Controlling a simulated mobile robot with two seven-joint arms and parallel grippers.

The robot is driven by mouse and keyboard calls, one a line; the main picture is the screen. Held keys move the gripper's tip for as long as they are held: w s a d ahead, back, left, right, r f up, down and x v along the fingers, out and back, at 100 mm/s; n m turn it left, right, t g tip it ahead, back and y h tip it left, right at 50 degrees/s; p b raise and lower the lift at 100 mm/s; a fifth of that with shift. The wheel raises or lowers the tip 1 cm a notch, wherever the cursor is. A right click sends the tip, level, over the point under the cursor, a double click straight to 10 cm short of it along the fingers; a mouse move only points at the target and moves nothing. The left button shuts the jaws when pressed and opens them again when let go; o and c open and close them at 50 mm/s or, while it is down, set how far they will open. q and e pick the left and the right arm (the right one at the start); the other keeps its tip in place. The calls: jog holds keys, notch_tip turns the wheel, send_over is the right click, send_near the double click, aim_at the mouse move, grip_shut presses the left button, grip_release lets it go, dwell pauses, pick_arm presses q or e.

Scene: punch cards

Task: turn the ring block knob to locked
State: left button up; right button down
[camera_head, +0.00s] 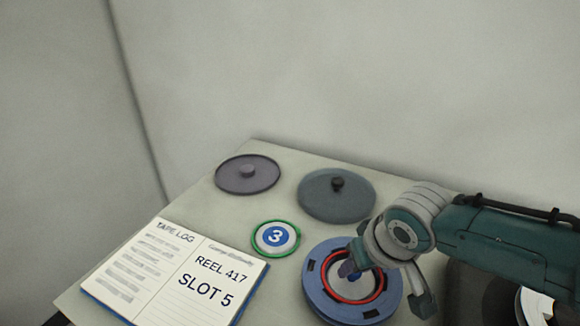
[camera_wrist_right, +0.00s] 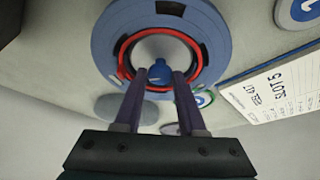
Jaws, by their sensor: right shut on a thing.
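The ring block (camera_head: 318,288) is a round blue disc with dark notches and a red ring (camera_head: 376,290) around its pale centre. It lies at the front right of the table in the head view and fills the top middle of the right wrist view (camera_wrist_right: 108,42). The blue knob (camera_wrist_right: 160,72) stands at its centre. My right gripper (camera_wrist_right: 160,78) is shut on the knob, one finger on each side. In the head view my right gripper (camera_head: 352,266) hides most of the knob. I cannot read which setting the knob points at. My left gripper is not in view.
An open log book (camera_head: 165,270) reads "REEL 417 SLOT 5" at the front left. A green-rimmed disc marked 3 (camera_head: 276,238) lies beside it. A grey-purple disc (camera_head: 248,174) and a blue-grey disc (camera_head: 336,196), both knobbed, lie behind. A wall stands behind the table.

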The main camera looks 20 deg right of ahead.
jog(key=c, duration=0.5)
grip_release()
jog(key=p+v, duration=0.5)
jog(key=v, duration=0.5)
